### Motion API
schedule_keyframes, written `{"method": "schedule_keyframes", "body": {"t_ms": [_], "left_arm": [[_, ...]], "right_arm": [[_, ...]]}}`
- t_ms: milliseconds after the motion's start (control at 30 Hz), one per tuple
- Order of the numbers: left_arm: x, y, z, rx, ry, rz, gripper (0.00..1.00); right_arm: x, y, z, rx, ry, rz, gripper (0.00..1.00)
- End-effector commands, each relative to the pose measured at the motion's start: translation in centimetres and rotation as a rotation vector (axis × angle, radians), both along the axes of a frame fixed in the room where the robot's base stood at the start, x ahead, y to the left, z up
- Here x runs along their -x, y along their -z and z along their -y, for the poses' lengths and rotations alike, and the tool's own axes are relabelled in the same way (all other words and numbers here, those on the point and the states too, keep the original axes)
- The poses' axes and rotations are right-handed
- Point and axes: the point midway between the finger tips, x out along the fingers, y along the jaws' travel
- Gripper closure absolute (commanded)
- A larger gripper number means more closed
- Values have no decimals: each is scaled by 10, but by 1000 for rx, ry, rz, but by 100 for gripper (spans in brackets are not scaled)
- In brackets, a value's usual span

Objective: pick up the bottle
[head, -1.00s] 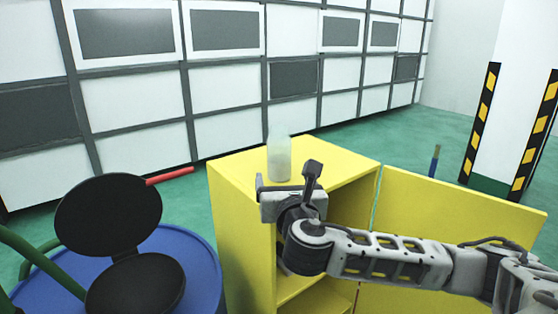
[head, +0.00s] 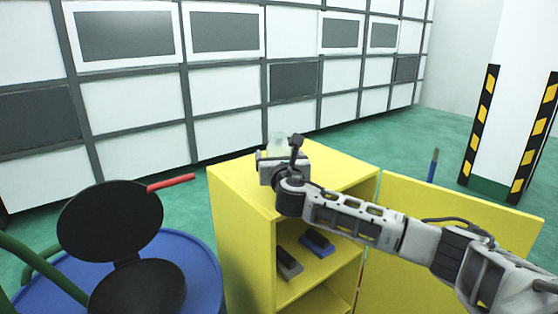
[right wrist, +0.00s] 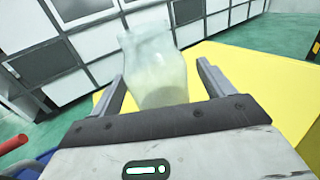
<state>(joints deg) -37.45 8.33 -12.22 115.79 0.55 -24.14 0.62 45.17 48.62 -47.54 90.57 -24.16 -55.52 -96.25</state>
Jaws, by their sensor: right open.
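The bottle (head: 277,139) is pale and translucent and stands on top of the yellow cabinet (head: 345,170). In the head view my right gripper (head: 278,148) hides all but its upper part. In the right wrist view the bottle (right wrist: 156,72) appears between the two open fingers of the gripper (right wrist: 160,75), with a visible gap to the right finger. The gap on the left is narrower, and I cannot tell if that finger touches. My left gripper is out of view.
The cabinet's door (head: 450,225) stands open at the right, and dark and blue items (head: 317,243) lie on a shelf inside. A blue drum (head: 200,270) with a black double disc (head: 112,220) stands at the left. A striped pillar (head: 505,120) stands at the right.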

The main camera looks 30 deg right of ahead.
Motion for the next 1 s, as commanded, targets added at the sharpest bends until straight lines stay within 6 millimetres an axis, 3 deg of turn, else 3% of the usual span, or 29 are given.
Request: {"method": "schedule_keyframes", "body": {"t_ms": [133,400,600,1000], "left_arm": [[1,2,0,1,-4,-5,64],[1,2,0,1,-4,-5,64],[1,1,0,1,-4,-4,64],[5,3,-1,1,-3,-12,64]], "right_arm": [[-13,0,5,0,-2,-1,19],[-15,1,6,0,-2,-1,22],[-14,1,6,0,-2,-1,74],[-15,-7,6,-1,-2,4,74]]}}
